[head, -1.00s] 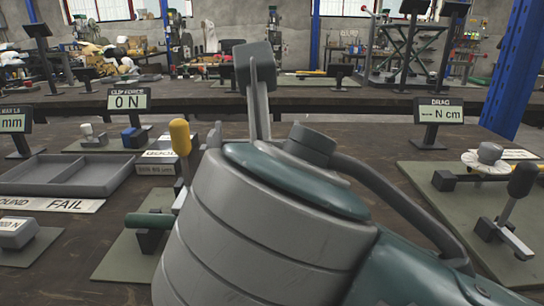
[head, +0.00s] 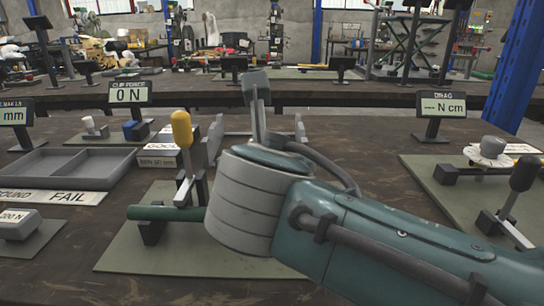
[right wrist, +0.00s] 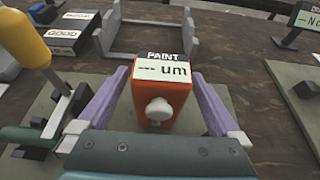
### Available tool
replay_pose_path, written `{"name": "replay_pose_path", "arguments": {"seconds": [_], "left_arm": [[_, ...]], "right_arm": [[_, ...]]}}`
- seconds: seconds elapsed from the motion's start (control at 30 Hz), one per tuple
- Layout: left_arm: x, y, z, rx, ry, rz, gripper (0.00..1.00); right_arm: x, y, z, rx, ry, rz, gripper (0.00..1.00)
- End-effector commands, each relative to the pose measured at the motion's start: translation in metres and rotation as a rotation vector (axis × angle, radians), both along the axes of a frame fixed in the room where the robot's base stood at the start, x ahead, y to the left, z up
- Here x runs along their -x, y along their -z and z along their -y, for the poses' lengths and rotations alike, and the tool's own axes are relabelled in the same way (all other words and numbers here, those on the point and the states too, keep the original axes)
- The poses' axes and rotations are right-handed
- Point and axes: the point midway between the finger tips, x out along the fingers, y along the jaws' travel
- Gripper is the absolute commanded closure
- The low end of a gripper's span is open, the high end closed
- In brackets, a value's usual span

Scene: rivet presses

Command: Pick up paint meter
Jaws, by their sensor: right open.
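The paint meter (right wrist: 163,103) is an orange block with a white "PAINT" display and a pale knob on its front, seen in the right wrist view. My right gripper (right wrist: 157,80) is open, with one purple finger on each side of the meter. Narrow gaps seem to show between fingers and meter; I cannot tell whether either touches. In the head view my right arm hides the meter and the gripper fingers. My left gripper is not in view.
A yellow-handled clamp (head: 182,130) on a green mat (head: 140,256) stands close left of my right arm. A grey bracket frame (right wrist: 150,52) lies just beyond the meter. A grey tray (head: 70,170) is at left and a drag gauge stand (head: 440,105) at right.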

Motion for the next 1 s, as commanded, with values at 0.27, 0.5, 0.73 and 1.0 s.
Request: {"name": "replay_pose_path", "arguments": {"seconds": [0.27,0.5,0.73,1.0], "left_arm": [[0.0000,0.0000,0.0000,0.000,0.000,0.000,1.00],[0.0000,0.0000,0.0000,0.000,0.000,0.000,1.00],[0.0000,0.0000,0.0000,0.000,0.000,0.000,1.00],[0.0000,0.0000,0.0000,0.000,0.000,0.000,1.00]], "right_arm": [[0.0003,0.0000,0.0000,0.000,0.000,0.000,0.19],[0.0004,0.0000,0.0001,0.000,0.000,0.000,0.46],[0.0005,0.0001,0.0001,0.001,0.000,-0.001,0.72],[0.0003,-0.0005,0.0000,0.001,0.000,0.001,1.00]]}}
